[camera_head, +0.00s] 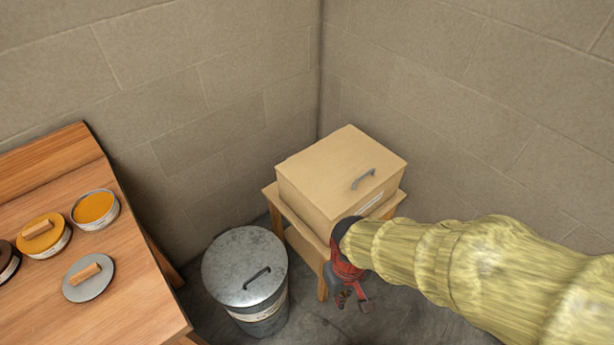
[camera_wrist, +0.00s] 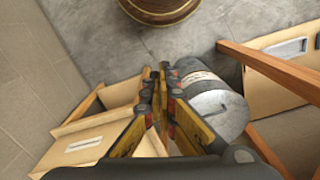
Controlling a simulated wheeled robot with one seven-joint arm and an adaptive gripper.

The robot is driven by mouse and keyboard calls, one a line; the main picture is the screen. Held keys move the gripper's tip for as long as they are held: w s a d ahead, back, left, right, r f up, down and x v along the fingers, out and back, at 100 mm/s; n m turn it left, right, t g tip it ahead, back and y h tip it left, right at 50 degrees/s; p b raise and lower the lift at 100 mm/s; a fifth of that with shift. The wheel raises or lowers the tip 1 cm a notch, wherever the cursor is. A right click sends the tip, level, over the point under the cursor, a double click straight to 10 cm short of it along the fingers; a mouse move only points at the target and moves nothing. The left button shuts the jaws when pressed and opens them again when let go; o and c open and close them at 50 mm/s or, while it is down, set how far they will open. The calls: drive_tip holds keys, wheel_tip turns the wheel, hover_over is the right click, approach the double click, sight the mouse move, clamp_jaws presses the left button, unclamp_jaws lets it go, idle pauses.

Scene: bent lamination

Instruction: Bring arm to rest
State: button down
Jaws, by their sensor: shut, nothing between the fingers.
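My gripper (camera_head: 349,302) hangs at the end of my yellow-sleeved arm, pointing down in front of the small wooden stand (camera_head: 269,194). In the wrist view its two fingers (camera_wrist: 157,72) lie close together, shut and empty. My forearm comes in from the right in the head view and hides part of the stand and the floor. The gripper touches nothing that I can make out.
A lidded metal bin (camera_head: 240,265) stands left of my gripper. A tan box (camera_head: 335,165) with a handle sits on the stand in the corner. A wooden bench (camera_head: 110,315) at left bears round tins and a loose lid (camera_head: 88,285). Block walls close the corner.

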drive_tip(key=d+r+m+t, duration=0.2)
drive_tip(key=d+r, duration=0.3)
drive_tip(key=r, duration=0.7)
drive_tip(key=d+r+m+t+p, duration=0.1)
drive_tip(key=d+r, duration=0.4)
drive_tip(key=r, duration=0.7)
drive_tip(key=m+t, duration=0.1)
drive_tip(key=t, duration=0.1)
drive_tip(key=shift+w+d+r+m+t, duration=0.3)
drive_tip(key=shift+d+r+t, duration=0.05)
drive_tip(key=shift+d+t, duration=0.05)
drive_tip(key=shift+a, duration=0.1)
